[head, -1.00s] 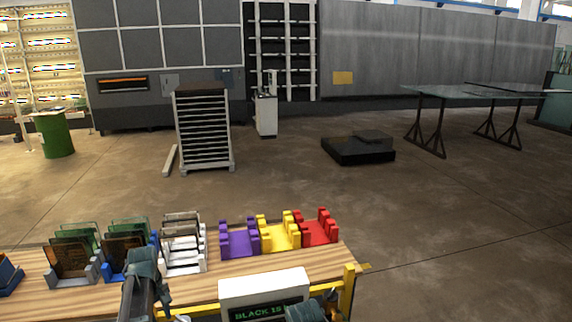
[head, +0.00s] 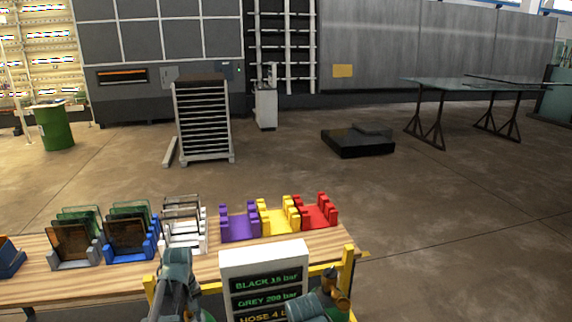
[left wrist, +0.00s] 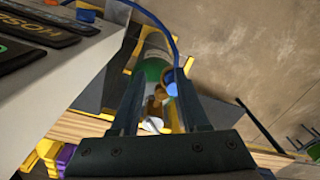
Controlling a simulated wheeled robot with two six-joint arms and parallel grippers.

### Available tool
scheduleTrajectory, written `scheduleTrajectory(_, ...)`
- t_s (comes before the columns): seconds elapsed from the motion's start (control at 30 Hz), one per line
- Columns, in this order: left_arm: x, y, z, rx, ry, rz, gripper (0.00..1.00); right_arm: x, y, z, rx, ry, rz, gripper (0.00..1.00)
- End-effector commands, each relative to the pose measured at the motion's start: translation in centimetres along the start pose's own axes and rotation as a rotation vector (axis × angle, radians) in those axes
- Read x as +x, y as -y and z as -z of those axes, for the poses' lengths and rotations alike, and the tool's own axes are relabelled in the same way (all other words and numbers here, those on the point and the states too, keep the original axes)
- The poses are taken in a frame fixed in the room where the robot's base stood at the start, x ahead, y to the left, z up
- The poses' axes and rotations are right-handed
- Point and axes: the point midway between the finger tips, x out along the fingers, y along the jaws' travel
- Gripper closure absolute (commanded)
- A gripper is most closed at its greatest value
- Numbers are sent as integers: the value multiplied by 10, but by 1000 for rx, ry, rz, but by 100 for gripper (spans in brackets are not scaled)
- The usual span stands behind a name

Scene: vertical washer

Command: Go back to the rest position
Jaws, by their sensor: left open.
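My left gripper (left wrist: 158,105) shows in the left wrist view with its two dark fingers apart. Nothing is held between them. Beyond the fingertips are a green rounded top (left wrist: 153,70), a brass-coloured fitting (left wrist: 157,98) and a blue knob (left wrist: 171,88). I cannot tell whether the fingers touch any of these. In the head view my left arm (head: 175,275) stands at the bottom, left of the white sign. My right arm (head: 312,306) is at the bottom right of the sign. Its gripper fingers are not visible.
A white sign (head: 262,257) with lettered dark plates stands in a yellow frame (head: 347,275). Behind it, a wooden table (head: 290,241) bears purple (head: 240,228), yellow (head: 279,220) and red (head: 317,214) holders, plus white (head: 183,236), blue and grey racks with plates. Open floor lies beyond.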

Motion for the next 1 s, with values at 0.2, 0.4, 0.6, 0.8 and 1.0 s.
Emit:
scheduleTrajectory(0.2, 58, -37, -73, 269, -2, 22, 55, 59, 5, 4, -7, -1, -1, 100)
scheduleTrajectory(0.4, 120, -66, -164, 629, -6, 55, 55, 122, 11, 8, -16, -3, -3, 100)
scheduleTrajectory(0.6, 158, -74, -226, 897, -9, 81, 55, 160, 14, 10, -23, -3, -4, 100)
scheduleTrajectory(0.8, 169, -76, -249, 1009, -9, 92, 55, 171, 15, 11, -27, -4, -4, 100)
scheduleTrajectory(1.0, 168, -77, -250, 1019, -9, 93, 55, 170, 15, 11, -27, -4, -4, 100)
